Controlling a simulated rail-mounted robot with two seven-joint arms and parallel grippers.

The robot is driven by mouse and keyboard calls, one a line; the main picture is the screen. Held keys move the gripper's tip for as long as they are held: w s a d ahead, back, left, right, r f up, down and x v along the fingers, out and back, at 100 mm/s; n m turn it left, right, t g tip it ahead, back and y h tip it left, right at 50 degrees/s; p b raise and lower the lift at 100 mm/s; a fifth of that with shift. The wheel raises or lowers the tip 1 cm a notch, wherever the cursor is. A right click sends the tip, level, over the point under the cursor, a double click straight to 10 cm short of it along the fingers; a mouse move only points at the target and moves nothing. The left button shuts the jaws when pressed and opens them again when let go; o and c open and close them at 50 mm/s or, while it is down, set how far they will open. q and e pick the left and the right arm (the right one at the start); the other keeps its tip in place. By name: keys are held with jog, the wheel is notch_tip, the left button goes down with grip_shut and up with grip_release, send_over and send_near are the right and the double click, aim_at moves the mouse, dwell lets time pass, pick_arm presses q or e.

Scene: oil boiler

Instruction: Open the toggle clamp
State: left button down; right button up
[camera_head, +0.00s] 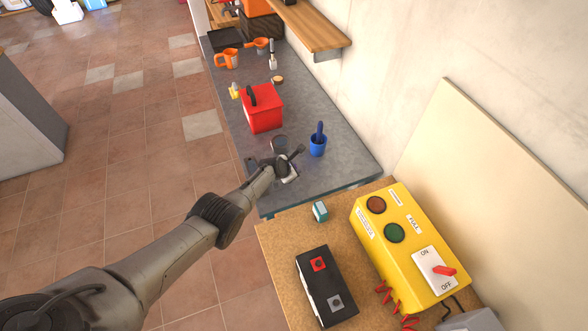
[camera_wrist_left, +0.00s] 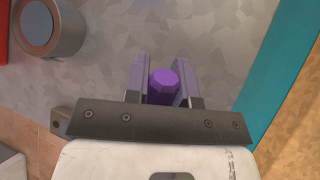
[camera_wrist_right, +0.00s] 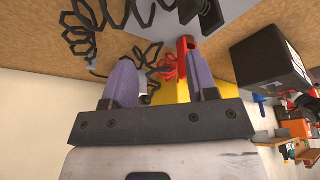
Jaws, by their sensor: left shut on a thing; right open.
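My left gripper (camera_head: 283,164) is low over the grey worktop near its front end. In the left wrist view, the left gripper (camera_wrist_left: 163,78) is shut on a purple faceted grip (camera_wrist_left: 163,87), apparently the toggle clamp's handle. The rest of the clamp is mostly hidden by my gripper, and I cannot tell its lever position. In the head view, only small light and dark parts show around the fingers. My right gripper (camera_wrist_right: 160,80) is open and shows only in the right wrist view, with nothing clearly held between its fingers.
A yellow control box (camera_head: 402,238) and black button box (camera_head: 326,287) occupy the cork-coloured table (camera_head: 283,240). Red and black coiled cables appear near my right gripper.

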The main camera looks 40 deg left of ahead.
dwell(0.3)
pick_arm(q)
jog(key=c, duration=1)
grip_release()
jog(key=shift+o, duration=0.2)
jog(key=shift+r, duration=0.15)
jog(key=shift+s+r+p, duration=0.15)
jog(key=shift+r+p, duration=0.05)
jog(key=shift+p, duration=0.25)
jog(key=p+v, duration=0.5)
jog(key=p, duration=0.1)
jog(key=shift+r, duration=0.1)
jog(key=v, duration=0.8)
jog(key=shift+b, duration=0.35)
jog(key=shift+s, duration=0.1)
